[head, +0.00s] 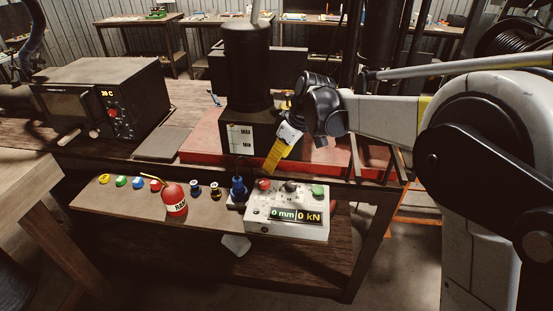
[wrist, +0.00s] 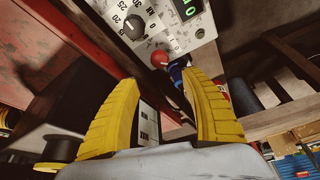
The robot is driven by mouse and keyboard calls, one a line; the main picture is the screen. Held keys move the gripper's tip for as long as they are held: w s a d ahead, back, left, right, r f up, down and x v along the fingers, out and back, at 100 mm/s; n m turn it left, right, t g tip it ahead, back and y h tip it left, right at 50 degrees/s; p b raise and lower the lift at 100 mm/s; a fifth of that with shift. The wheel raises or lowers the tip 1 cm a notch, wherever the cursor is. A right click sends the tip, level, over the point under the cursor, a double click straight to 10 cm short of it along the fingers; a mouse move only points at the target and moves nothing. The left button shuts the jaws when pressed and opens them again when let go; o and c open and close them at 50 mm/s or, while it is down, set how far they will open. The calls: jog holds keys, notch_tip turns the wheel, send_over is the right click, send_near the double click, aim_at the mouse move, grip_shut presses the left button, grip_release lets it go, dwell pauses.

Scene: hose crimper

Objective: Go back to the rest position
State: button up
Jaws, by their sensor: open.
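My gripper (head: 272,162) points down in front of the press, just above the control box, at the end of my arm reaching in from the right. In the wrist view its two yellow fingers (wrist: 162,84) stand apart with nothing held between them. The grey control box (head: 288,228) has a red button, a dark knob, a green button and displays reading 0 mm and 0 kN. In the wrist view the box (wrist: 185,42) lies beyond the fingertips, with its red button (wrist: 160,60) near the gap between them. I cannot tell the exact clearance.
The black press (head: 247,65) stands on a red base (head: 203,143) behind the gripper. A toaster-oven-like unit (head: 110,95) is at left. A red oil can (head: 174,199), a blue plug (head: 238,188) and several coloured fittings sit on the front shelf. Floor is free at front right.

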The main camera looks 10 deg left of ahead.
jog(key=s+d+r+m+t+h, duration=0.1)
jog(key=s+d+r+m, duration=0.1)
jog(key=s+d, duration=0.3)
jog(key=s+d+r+m+t+b, duration=0.1)
jog(key=s+d+r+m, duration=0.2)
jog(key=d, duration=0.3)
jog(key=s+d+r+m+t+h, duration=0.1)
jog(key=s+d+r+m, duration=0.1)
jog(key=s+d, duration=0.35)
jog(key=s+d+f+m+t, duration=0.1)
jog(key=s+d+m, duration=0.1)
jog(key=s+d, duration=0.2)
jog(key=s+d+f+m+h, duration=0.1)
jog(key=s+d+f+m, duration=0.1)
jog(key=s+d, duration=0.2)
jog(key=s+d+f+m+t+h+b, duration=0.1)
jog(key=s+d+f+m, duration=0.1)
jog(key=s+d, duration=0.2)
jog(key=s, duration=0.2)
jog(key=shift+s+d+f+m+t, duration=0.15)
jog(key=shift+s+m+t, duration=0.15)
